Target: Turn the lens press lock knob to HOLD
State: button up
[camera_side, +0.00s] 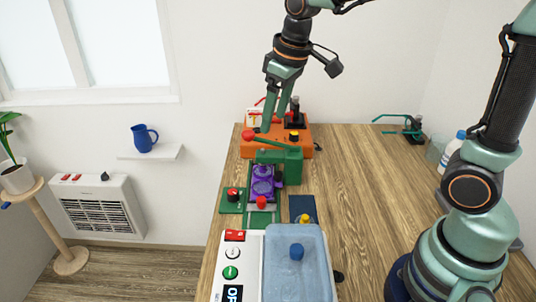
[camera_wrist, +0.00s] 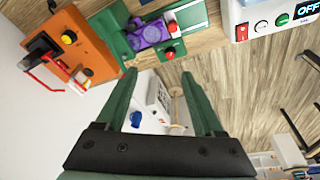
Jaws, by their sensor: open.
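The green lens press (camera_side: 288,165) stands mid-table, with a purple fixture (camera_side: 262,186) beside it and a red-ball lever (camera_side: 248,135) reaching left. A red-and-black knob (camera_side: 233,194), perhaps the lock knob, sits on a green plate at the press's left; its setting and any HOLD mark are too small to read. In the wrist view, the purple fixture (camera_wrist: 150,34) and a red knob (camera_wrist: 168,53) show beyond the fingertips. My gripper (camera_side: 275,120) is open and empty, over the left part of the orange box, behind the press. Its spread fingers also show in the wrist view (camera_wrist: 159,74).
The orange box (camera_side: 252,150) carries a yellow-topped knob (camera_side: 294,136) and a black part with a red lever. A white control unit (camera_side: 232,266) reads OFF at the front, beside a blue tray (camera_side: 282,275).

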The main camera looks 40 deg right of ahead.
jog(key=s+d+r+m+t, duration=0.1)
jog(key=s+d+m, duration=0.1)
jog(key=s, duration=0.5)
jog(key=shift+d+r+t, duration=0.15)
jog(key=shift+d+t, duration=0.15)
jog(key=shift+m+t, duration=0.5)
jog(key=shift+m, duration=0.2)
jog(key=s, duration=0.2)
jog(key=s+d+f, duration=0.1)
jog(key=shift+s, duration=0.4)
